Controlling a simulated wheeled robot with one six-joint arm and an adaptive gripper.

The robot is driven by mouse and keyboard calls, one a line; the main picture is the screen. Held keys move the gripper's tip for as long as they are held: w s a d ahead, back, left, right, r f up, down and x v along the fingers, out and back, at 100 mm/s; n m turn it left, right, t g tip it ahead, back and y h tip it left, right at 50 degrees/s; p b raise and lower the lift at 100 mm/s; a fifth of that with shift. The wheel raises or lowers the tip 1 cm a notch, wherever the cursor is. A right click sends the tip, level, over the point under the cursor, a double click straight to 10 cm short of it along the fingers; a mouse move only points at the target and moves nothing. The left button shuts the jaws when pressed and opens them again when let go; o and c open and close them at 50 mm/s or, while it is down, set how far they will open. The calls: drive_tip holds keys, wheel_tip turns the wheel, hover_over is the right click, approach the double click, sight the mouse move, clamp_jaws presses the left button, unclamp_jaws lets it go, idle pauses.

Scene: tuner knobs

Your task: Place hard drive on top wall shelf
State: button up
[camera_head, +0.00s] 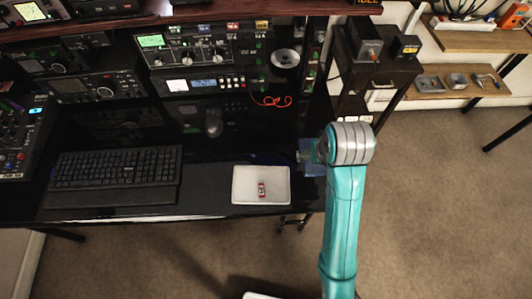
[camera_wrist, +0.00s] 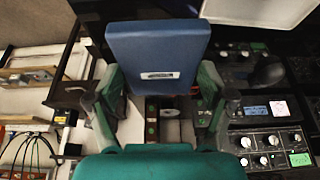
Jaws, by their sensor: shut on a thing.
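The hard drive looks like a blue box with a small white label (camera_wrist: 158,55) in the wrist view. My gripper (camera_wrist: 160,85) is shut on it, with one finger at each side. In the head view a bit of blue (camera_head: 313,162) shows left of my wrist, over the right end of the desk. My arm hides most of the drive and fingers there. Wall shelves are at the upper right: an upper wooden shelf (camera_head: 470,42) bearing several items and a lower one (camera_head: 432,92) with small metal parts. Shelves also show at the left of the wrist view (camera_wrist: 30,78).
The black desk (camera_head: 110,212) carries a keyboard (camera_head: 115,168), a mouse (camera_head: 213,123), a white tray (camera_head: 243,198) with a small red item, and radio gear (camera_head: 205,50). A black stand (camera_head: 372,75) with small boxes stands between desk and shelves. Carpet (camera_head: 430,200) at right is clear.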

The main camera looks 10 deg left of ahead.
drive_tip(key=shift+w, duration=0.3)
drive_tip(key=f, duration=0.5)
drive_tip(key=shift+s+d+f, duration=0.2)
drive_tip(key=shift+s+f, duration=0.05)
drive_tip(key=shift+s, duration=0.05)
drive_tip(key=shift+w+a+f, duration=0.1)
drive_tip(key=shift+w+f, duration=0.05)
drive_tip(key=shift+f, duration=2.1)
drive_tip(key=shift+f, duration=0.1)
drive_tip(key=o, duration=1.2)
